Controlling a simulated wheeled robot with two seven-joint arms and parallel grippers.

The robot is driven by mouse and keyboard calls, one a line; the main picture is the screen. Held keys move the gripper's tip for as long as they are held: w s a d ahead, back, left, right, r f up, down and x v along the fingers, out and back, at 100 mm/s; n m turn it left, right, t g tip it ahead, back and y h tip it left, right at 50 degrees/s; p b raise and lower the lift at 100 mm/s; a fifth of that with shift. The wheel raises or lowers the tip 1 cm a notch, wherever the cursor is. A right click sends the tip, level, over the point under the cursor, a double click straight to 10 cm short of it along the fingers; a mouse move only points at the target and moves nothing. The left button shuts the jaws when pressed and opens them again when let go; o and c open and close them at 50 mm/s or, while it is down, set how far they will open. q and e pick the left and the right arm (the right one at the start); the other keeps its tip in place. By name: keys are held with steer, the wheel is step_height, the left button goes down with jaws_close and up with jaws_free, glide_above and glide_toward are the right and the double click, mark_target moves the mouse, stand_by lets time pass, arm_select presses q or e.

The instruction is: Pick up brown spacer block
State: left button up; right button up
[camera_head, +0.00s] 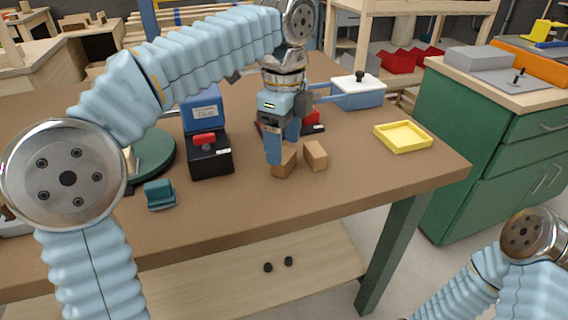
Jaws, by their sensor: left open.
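Two small brown blocks lie on the brown workbench (350,182): a left one (286,165) and a right one (316,155), close together with a narrow gap. I cannot tell which is the spacer block. My left gripper (283,151) points down at the left block, with its blue fingers open. The near finger covers the left part of that block. Whether the fingers touch it I cannot tell. Part of my right arm shows at the bottom right, but its gripper is out of view.
A black device with a red knob (209,155) and a teal piece (160,195) stand left of the blocks. A red and black item (312,122) sits behind the gripper. A yellow tray (403,137) and a blue-white box (357,92) are to the right. The bench front is clear.

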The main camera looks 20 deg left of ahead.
mark_target(284, 155)
arm_select(q)
step_height(284, 155, down, 4)
steer(key=shift+b, duration=0.3)
